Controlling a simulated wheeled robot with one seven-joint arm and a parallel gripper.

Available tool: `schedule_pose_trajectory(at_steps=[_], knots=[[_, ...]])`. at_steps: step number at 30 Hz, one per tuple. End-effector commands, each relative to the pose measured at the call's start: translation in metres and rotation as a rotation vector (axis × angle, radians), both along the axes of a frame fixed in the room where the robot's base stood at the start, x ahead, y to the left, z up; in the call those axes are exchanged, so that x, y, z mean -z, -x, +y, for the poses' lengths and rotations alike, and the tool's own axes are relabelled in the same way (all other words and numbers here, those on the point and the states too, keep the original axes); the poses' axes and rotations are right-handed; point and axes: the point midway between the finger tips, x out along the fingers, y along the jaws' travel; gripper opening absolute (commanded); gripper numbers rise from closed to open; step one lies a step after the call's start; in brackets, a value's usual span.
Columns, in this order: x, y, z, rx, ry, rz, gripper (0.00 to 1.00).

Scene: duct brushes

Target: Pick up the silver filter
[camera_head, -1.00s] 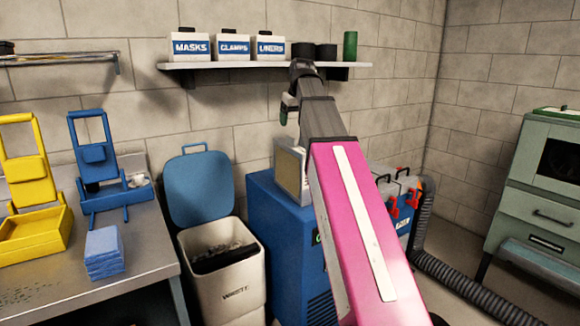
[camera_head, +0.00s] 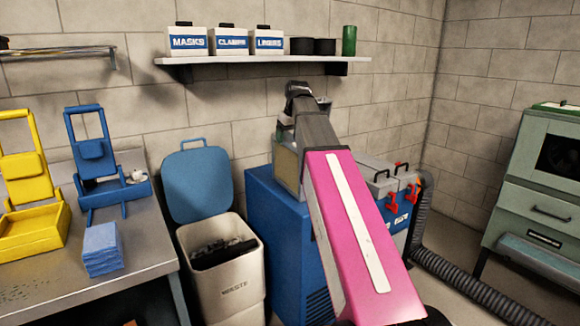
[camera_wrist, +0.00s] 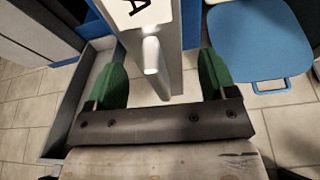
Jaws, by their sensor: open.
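The silver filter (camera_head: 286,168) stands upright on the blue cabinet in the head view, with a tan face and a pale grey frame. My arm hides its right part. In the wrist view a silver-white body with a dark letter A (camera_wrist: 150,18) and a projecting handle bar (camera_wrist: 152,65) lies between my fingers; it appears to be the filter. My gripper (camera_wrist: 163,78) is open, one green fingertip on each side of the handle, with gaps on both sides. In the head view my gripper (camera_head: 285,132) is just above the filter's top.
The blue cabinet (camera_head: 285,245) stands beside the waste bin (camera_head: 222,275) with its raised blue lid (camera_head: 198,187). A wall shelf (camera_head: 265,60) with labelled boxes is above. Cases with red latches (camera_head: 390,185) are at the right. A grey open-topped frame (camera_wrist: 85,95) shows left in the wrist view.

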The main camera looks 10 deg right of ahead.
Motion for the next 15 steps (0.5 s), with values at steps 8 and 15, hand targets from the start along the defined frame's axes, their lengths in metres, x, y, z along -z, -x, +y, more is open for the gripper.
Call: schedule_pose_trajectory(at_steps=[8,15], knots=[[0.017,-0.005,0.002,0.000,0.000,-0.001,0.78],[0.016,-0.005,0.002,0.000,0.000,-0.001,0.35]])
